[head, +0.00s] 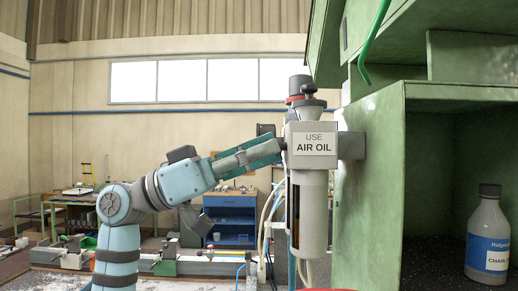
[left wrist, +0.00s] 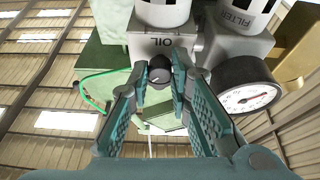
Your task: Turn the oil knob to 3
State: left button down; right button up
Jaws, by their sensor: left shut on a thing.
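The oil knob (left wrist: 157,76) is a small dark round knob below the OIL label on the grey oiler housing (left wrist: 165,46) in the left wrist view. A pale mark shows on its face, but I cannot read a scale or setting. My left gripper (left wrist: 164,80) is shut on the knob, with a finger on either side. In the head view my left gripper (head: 276,148) reaches the left side of the air oil unit (head: 310,160), and the knob is hidden there. My right gripper is in neither view.
A round pressure gauge (left wrist: 248,95) sits close to the right finger, below the filter housing (left wrist: 240,45). The green cabinet (head: 370,190) stands right of the unit, with a bottle (head: 488,240) on its shelf. Hoses (head: 268,225) hang beside the unit.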

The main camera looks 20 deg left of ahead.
pick_arm(q)
jog(key=shift+m+g, duration=0.6)
jog(key=shift+m, duration=0.6)
jog(key=c, duration=1.5)
grip_release()
jog(key=shift+o, duration=0.2)
jog(key=shift+w, duration=0.1)
jog(key=shift+a, duration=0.1)
jog(key=v, duration=1.1)
jog(key=shift+a+f, duration=0.25)
